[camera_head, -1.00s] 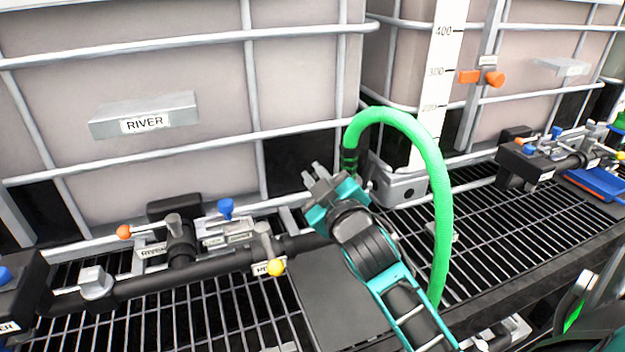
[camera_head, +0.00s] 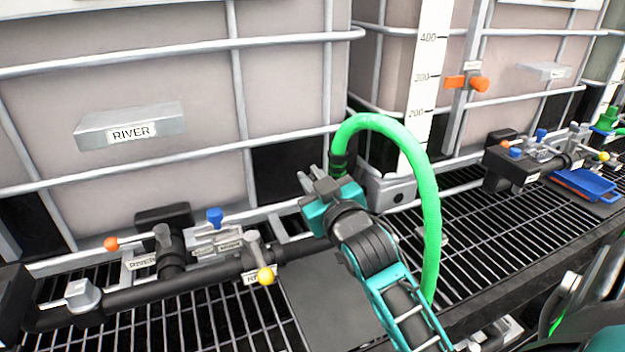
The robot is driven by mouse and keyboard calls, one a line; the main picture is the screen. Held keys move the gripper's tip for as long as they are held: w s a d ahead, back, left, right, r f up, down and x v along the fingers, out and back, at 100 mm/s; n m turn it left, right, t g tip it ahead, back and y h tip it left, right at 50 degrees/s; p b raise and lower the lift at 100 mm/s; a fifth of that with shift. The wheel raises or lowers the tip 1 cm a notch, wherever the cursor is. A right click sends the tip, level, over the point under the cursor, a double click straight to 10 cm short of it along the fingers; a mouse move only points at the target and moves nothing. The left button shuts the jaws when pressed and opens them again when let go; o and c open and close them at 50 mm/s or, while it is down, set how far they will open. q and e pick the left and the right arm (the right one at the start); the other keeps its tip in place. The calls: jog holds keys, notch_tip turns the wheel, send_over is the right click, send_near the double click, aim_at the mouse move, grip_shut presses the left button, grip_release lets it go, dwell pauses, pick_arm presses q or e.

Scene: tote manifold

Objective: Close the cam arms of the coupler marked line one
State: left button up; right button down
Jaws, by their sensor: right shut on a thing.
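My right gripper (camera_head: 314,180) is at the middle of the head view, close to the black end fitting (camera_head: 339,163) of the green hose (camera_head: 431,195). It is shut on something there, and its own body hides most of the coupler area. I cannot make out the cam arms or a line one mark. The hose arches up from the fitting and drops behind my right arm to the grating. A dark shape at the lower right edge may be part of my other arm; my left gripper does not show.
A black manifold pipe (camera_head: 200,286) with blue, orange and yellow handled valves runs at left. A tote (camera_head: 180,60) with a RIVER plate (camera_head: 131,131) stands behind. A second manifold and a blue tray (camera_head: 585,183) are at right. Open grating (camera_head: 480,240) lies between.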

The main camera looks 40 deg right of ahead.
jog(key=c, duration=1.2)
grip_release()
